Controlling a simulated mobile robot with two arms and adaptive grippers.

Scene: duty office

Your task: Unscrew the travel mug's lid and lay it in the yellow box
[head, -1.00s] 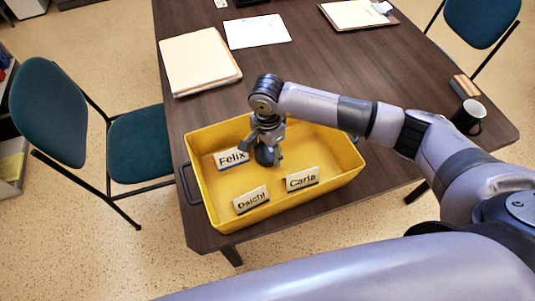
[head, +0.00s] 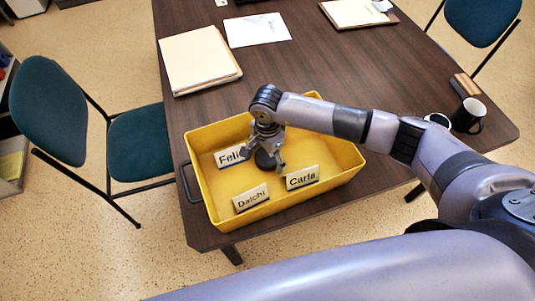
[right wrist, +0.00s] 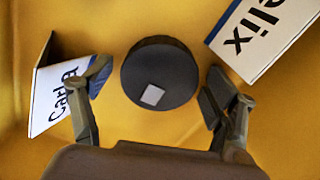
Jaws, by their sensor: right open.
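The lid is a dark round disc (right wrist: 158,82) with a small pale square on top. It is inside the yellow box (head: 345,158), near the middle, and looks as if it lies on the box floor. In the head view the lid (head: 265,160) is partly covered by my right gripper (head: 268,150). That gripper points down over the lid; in the right wrist view its open fingers (right wrist: 157,76) stand either side of the lid, with gaps. A white-rimmed round thing (head: 437,120), perhaps the open travel mug, is mostly hidden behind my right arm. My left gripper is not in view.
Name plates stand in the box: Felix (head: 230,155), Daichi (head: 251,197) and Carla (head: 302,177). The Carla and Felix plates are close to my fingers. A black mug (head: 469,115) stands at the table's right. Folders (head: 198,60) and paper (head: 258,30) lie behind the box.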

